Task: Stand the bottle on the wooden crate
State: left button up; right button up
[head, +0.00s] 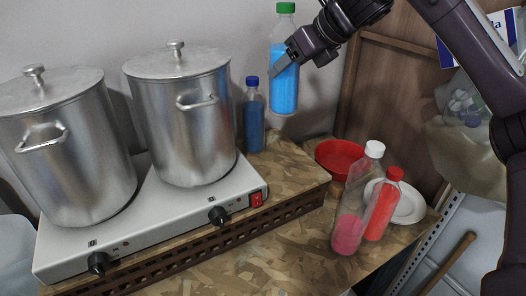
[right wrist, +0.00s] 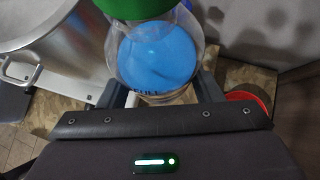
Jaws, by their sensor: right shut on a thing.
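A clear bottle (head: 285,95) with blue liquid and a green cap is held upright in the air by my right gripper (head: 286,62). The gripper is shut on its upper body. In the right wrist view the bottle (right wrist: 157,55) sits between the two fingers, seen from above. The wooden crate (head: 294,178) is a low chipboard-patterned box with a slotted side. It lies below the bottle, which is clear of its top. My left gripper is not in view.
On the crate stand a double hotplate (head: 160,222) with two steel pots (head: 185,125) and a dark-blue capped bottle (head: 254,122). The crate's right end has bare room. Beyond it are a red bowl (head: 338,158), a white plate (head: 408,205) and two pink-red bottles (head: 352,222).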

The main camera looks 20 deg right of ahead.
aim_at(295, 89)
jog(key=f+b, duration=0.1)
jog(key=f, duration=0.1)
jog(key=d+f+b, duration=0.1)
jog(key=f, duration=0.1)
jog(key=w+d+f+b, duration=0.1)
jog(key=f, duration=0.1)
jog(key=shift+d+f, duration=0.1)
jog(key=shift+f, duration=0.1)
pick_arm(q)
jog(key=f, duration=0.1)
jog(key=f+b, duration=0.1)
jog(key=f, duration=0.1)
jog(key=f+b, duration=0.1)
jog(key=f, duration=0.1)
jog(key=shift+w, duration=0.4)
pick_arm(e)
notch_tip(295, 89, down, 12)
jog(key=shift+w+f, duration=0.25)
jog(key=shift+d, duration=0.1)
jog(key=shift+f, duration=0.2)
jog(key=o, duration=1.4)
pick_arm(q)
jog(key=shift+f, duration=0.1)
pick_arm(e)
jog(key=shift+o, duration=0.3)
